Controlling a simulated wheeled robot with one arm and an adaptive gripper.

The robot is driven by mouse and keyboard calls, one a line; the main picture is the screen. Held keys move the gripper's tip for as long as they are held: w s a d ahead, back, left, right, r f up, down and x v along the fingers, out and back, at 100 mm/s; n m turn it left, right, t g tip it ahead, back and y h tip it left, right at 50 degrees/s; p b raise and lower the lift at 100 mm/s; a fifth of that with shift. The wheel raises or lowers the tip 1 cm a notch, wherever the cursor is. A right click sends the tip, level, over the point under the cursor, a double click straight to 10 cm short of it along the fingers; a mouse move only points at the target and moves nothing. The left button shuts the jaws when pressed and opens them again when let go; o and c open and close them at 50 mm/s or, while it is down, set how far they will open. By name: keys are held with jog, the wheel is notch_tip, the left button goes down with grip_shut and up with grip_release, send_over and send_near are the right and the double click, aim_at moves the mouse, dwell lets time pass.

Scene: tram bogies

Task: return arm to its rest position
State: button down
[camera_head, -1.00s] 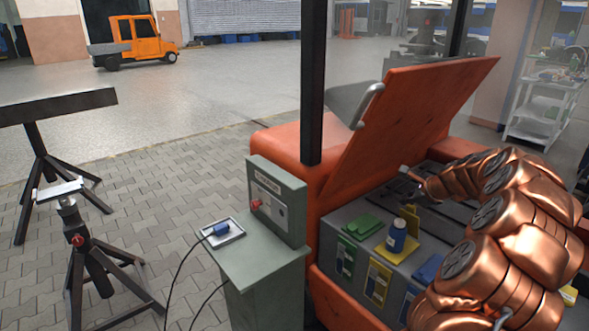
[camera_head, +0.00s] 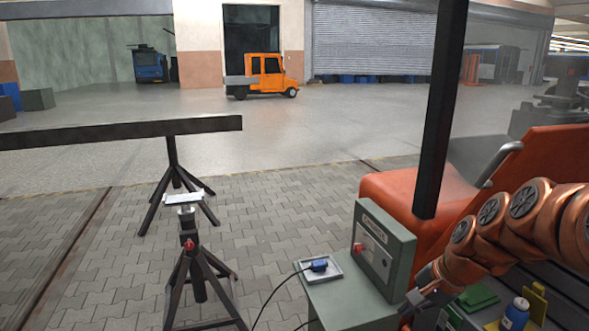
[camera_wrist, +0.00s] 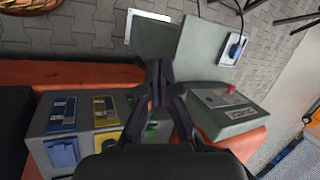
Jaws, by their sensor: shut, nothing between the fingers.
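My copper-coloured arm (camera_head: 520,221) reaches in from the right in the head view. My gripper (camera_head: 418,303) is at its end, low in the picture, just right of the grey-green control box (camera_head: 384,247). In the wrist view my gripper (camera_wrist: 160,75) shows as dark fingers close together with nothing between them, over the edge of the orange machine body (camera_wrist: 75,75) and near the green cabinet. The fingertips are small and partly cut off by my arm in the head view.
A blue plug (camera_head: 319,265) with a cable lies in a tray on the cabinet. The orange lid (camera_head: 545,165) and a black post (camera_head: 440,110) stand near my arm. A stand (camera_head: 190,262) and paved floor lie left.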

jog(key=s+a+f+n+g+h, duration=0.2)
jog(key=s+n, duration=0.3)
jog(key=s, duration=0.9)
jog(key=s+a+f+n+g+h, duration=0.1)
jog(key=s+a+n+g, duration=0.2)
jog(key=s, duration=1)
jog(key=n, duration=0.3)
jog(key=shift+s+a+f+h, duration=0.3)
jog(key=shift+s+f+h, duration=0.05)
jog(key=shift+f+h, duration=0.05)
